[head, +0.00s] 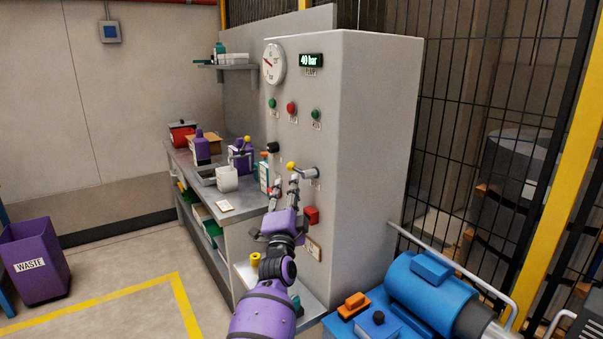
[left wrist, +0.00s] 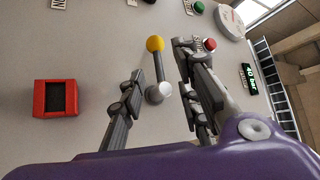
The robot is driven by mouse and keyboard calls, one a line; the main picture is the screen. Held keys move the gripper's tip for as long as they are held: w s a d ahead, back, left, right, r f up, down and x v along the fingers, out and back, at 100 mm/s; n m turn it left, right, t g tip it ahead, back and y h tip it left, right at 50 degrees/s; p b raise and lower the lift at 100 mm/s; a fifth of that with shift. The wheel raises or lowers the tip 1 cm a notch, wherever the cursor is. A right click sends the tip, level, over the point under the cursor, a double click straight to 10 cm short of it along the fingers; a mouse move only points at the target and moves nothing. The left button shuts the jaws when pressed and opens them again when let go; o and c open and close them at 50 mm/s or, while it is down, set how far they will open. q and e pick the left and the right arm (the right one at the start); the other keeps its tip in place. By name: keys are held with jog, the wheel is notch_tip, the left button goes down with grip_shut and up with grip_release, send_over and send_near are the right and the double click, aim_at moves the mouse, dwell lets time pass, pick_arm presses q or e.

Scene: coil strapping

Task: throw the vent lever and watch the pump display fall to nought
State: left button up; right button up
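The vent lever is a grey handle with a yellow ball knob (head: 292,166) on the front of a pale cabinet. It lies about level, with the knob left of its pivot (head: 310,173). The left wrist view also shows the knob (left wrist: 155,44) and the handle. My left gripper (head: 284,182) is in front of the lever. Its fingers (left wrist: 159,62) are spread apart, one on each side of the handle, with gaps visible. The pump display (head: 311,60) reads 40 bar; it also shows in the left wrist view (left wrist: 248,78). My right gripper is out of view.
A round gauge (head: 273,63), push buttons (head: 291,107) and a red box (head: 311,215) are on the cabinet. A bench (head: 238,206) with bottles stands to the left. A blue machine (head: 428,294) is at lower right, before a mesh fence.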

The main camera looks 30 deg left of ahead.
aim_at(300, 170)
pick_arm(q)
jog(key=x, duration=0.7)
jog(key=shift+w+d, duration=0.15)
jog(key=shift+w, duration=0.2)
grip_shut()
jog(key=shift+s, duration=0.1)
